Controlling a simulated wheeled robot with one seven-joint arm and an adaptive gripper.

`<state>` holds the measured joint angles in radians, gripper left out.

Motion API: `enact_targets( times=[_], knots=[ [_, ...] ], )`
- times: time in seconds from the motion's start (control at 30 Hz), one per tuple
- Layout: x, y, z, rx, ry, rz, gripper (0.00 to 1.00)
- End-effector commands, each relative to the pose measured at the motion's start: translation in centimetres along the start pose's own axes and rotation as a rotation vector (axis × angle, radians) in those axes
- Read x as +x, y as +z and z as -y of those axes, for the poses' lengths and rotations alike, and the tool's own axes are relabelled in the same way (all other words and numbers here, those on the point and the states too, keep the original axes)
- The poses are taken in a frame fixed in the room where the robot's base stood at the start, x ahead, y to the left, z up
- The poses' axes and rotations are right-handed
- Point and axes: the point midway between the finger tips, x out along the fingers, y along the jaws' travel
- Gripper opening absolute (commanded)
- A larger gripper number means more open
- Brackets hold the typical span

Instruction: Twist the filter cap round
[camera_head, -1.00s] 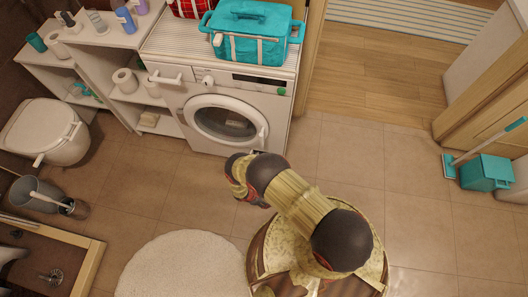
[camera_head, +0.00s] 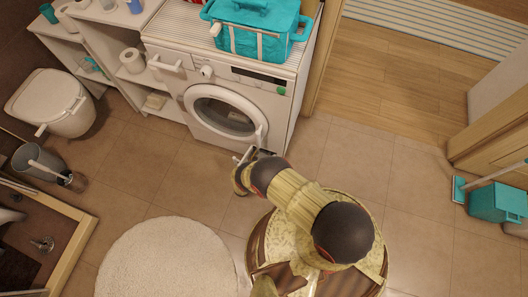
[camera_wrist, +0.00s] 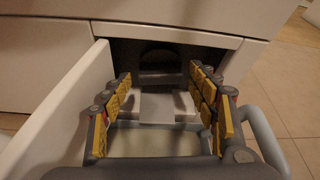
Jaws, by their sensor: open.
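The washing machine (camera_head: 222,108) stands against the wall, its round door closed. In the wrist view its lower front (camera_wrist: 215,55) has a dark rectangular opening. A dark, rounded shape (camera_wrist: 160,58) shows dimly inside it, in the place of the filter cap; its details are too dark to tell. A pale block-like part (camera_wrist: 163,106) lies below it. My gripper (camera_wrist: 160,76) is open, its yellow-padded fingers either side of the opening's middle, with nothing visibly held. In the head view my arm reaches to the machine's base, and the gripper is mostly hidden.
A white panel (camera_wrist: 65,105) stands out at the left of the opening, close to my left finger. A round white rug (camera_head: 165,258) lies on the floor. A teal bag (camera_head: 258,32) sits on the machine. Tiled floor to the right (camera_head: 390,190) is clear.

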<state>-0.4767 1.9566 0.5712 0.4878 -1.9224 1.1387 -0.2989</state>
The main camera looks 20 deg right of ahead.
Motion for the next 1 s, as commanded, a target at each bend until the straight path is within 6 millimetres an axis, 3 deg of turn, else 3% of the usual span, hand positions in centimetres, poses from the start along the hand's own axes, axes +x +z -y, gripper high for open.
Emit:
enact_targets(
  times=[0.1,0.3,0.63,1.0],
  knots=[
    [2.0,-0.2,0.1,0.003,-0.003,-0.001,0.59],
    [3.7,-0.1,0.1,0.002,-0.002,-0.001,0.59],
    [3.9,0.0,0.1,0.001,-0.001,-0.002,0.58],
    [3.9,-0.1,0.1,0.001,-0.001,-0.002,0.38]
  ],
)
